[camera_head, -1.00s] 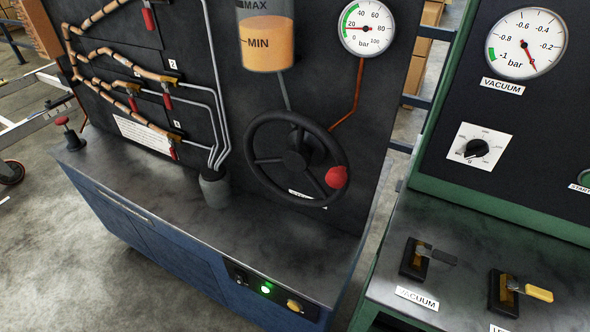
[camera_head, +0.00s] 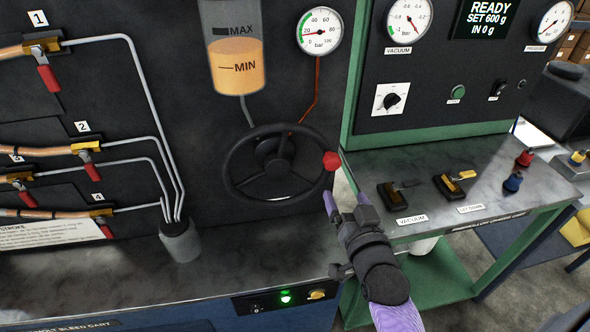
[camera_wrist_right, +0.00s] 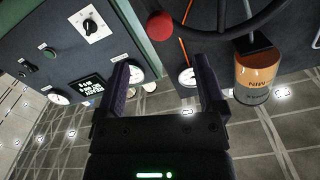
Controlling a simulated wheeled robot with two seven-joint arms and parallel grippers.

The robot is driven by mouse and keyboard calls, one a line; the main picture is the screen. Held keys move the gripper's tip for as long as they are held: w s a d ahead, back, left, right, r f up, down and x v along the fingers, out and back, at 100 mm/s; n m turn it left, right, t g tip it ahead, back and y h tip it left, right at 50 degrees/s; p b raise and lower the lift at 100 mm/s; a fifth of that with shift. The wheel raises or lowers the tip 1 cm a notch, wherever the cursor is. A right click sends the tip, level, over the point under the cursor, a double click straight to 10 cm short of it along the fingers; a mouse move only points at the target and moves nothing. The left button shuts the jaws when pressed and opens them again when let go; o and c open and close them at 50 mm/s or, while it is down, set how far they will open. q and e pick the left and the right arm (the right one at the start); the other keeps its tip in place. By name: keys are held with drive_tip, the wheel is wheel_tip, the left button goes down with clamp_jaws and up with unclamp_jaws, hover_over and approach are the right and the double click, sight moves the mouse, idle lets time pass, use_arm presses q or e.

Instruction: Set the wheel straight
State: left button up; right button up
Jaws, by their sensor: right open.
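The black steering wheel (camera_head: 236,190) is mounted on the dark upright panel. There the red knob (camera_wrist_right: 160,25) lies beyond the fingertips, and part of the wheel rim (camera_wrist_right: 240,28) shows at the upper right. My left gripper is not in view.
A grey pot (camera_head: 180,242) with several pipes stands on the bench left of the wheel. A green-framed vacuum bench (camera_head: 450,195) with small levers (camera_head: 395,194) is close to my right arm. The bench top (camera_head: 250,250) below the wheel is clear.

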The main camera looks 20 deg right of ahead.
sight(335, 165)
drive_tip(key=x, duration=0.3)
drive_tip(key=b+x, duration=0.1)
drive_tip(key=x, duration=0.2)
drive_tip(key=b+x, duration=0.1)
drive_tip(key=x, duration=0.2)
drive_tip(key=shift+d+r, duration=0.25)
drive_tip(key=shift+r, duration=0.15)
drive_tip(key=shift+w+d, duration=0.15)
drive_tip(key=shift+w, duration=0.25)
drive_tip(key=shift+c, duration=0.4)
drive_tip(key=c, duration=1)
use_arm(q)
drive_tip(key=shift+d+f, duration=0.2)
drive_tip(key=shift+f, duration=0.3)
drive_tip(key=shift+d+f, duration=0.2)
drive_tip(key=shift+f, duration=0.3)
use_arm(e)
clamp_jaws()
